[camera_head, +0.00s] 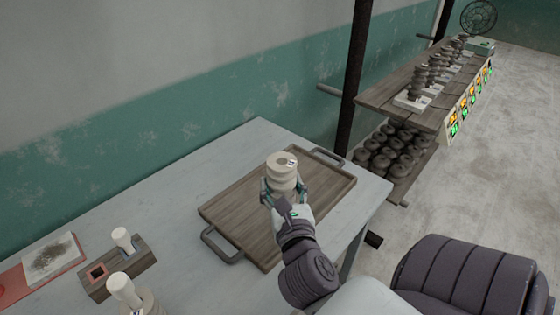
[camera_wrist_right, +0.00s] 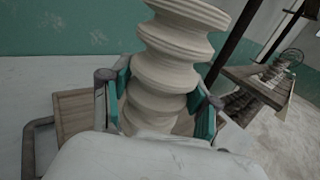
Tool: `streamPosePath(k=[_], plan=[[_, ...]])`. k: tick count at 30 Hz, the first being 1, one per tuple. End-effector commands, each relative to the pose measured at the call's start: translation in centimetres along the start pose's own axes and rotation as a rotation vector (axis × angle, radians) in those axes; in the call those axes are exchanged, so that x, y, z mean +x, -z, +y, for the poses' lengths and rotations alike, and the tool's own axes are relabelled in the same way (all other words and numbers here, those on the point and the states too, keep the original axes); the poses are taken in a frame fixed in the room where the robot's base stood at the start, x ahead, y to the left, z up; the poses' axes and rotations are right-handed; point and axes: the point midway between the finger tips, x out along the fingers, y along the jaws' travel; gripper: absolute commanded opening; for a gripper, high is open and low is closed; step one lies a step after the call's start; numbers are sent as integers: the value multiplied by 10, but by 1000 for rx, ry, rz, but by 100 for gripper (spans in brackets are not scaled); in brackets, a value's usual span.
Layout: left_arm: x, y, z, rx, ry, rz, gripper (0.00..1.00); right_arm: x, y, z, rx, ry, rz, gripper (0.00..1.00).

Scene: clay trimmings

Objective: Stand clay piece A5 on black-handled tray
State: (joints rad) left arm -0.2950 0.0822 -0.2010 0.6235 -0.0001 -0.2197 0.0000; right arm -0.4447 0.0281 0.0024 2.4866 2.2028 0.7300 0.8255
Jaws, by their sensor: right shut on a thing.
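A pale, ribbed clay piece (camera_head: 282,172) with a small dark mark on its top is upright in my right gripper (camera_head: 284,192). In the right wrist view the same clay piece (camera_wrist_right: 165,65) stands between the green finger pads (camera_wrist_right: 163,98), tilted slightly in the picture. The wooden tray (camera_head: 235,205) with handles at both ends lies on the table below it. I cannot tell whether the clay's base touches the tray, since the gripper hides it. The tray also shows in the right wrist view (camera_wrist_right: 72,112). My left gripper is not in view.
The pale table (camera_head: 165,225) has clear room left of the tray. At the front left are a wooden block (camera_head: 100,285) with a white peg (camera_head: 122,238), another pale piece (camera_head: 125,288) and a stained board (camera_head: 50,258). A shelf (camera_head: 385,97) with clay pieces stands at the back right.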

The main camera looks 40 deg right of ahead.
Motion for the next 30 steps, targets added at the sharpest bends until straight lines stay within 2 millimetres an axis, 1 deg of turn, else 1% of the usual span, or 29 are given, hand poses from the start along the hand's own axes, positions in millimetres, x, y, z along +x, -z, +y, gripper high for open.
streamPosePath(k=[1, 3, 6, 9, 11, 14, 21, 24, 27, 30], plan=[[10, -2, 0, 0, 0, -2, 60, 7, 0, -15, 7, 67, -8, 0], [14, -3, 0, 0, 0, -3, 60, 13, -2, -34, 6, 148, -7, 0], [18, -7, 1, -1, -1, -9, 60, 17, -4, -52, 3, 227, -5, 0], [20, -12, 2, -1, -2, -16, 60, 22, -2, -59, 0, 266, -3, 0], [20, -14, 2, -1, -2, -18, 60, 28, 1, -58, 0, 274, -3, 0], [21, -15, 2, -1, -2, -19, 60, 44, 12, -49, -1, 274, -2, 0], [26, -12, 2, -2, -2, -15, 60, 89, 44, -22, -2, 272, -2, 0], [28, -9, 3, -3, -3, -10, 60, 104, 54, -13, -2, 272, -4, 0], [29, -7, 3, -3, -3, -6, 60, 114, 60, -7, -3, 272, -5, 0], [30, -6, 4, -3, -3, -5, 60, 119, 64, -4, -1, 272, -4, 0]])
